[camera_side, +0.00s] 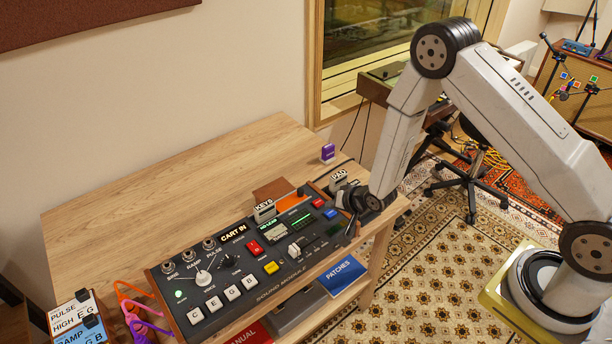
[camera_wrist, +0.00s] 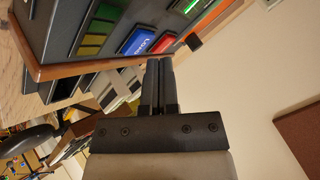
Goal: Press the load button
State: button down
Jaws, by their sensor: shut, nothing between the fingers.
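The sound module (camera_side: 160,275) is a dark panel with wooden ends on the table. A blue button (camera_side: 330,214) sits near its right end, beside a red button (camera_side: 318,203). In the wrist view the blue button (camera_wrist: 137,40) carries white lettering too blurred to read surely; it may say LOAD. The red button (camera_wrist: 163,44) is right of it there. My gripper (camera_side: 350,227) is at the module's right end, just right of the blue button. In the wrist view my gripper (camera_wrist: 158,62) is shut and empty, its tips by these buttons. I cannot tell whether they touch the panel.
Another red button (camera_side: 254,247) and a yellow button (camera_side: 271,268) are farther left on the panel. Labelled blocks KEYS (camera_side: 264,211) and PAD (camera_side: 338,180) stand behind the module. The wooden table (camera_side: 130,205) is clear at the back left.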

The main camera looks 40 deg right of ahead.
aim_at(332, 215)
jog(key=shift+f, duration=0.95)
dwell(1.2)
jog(key=shift+r, duration=0.95)
jog(key=shift+r, duration=0.15)
jog(key=shift+r, duration=2.35)
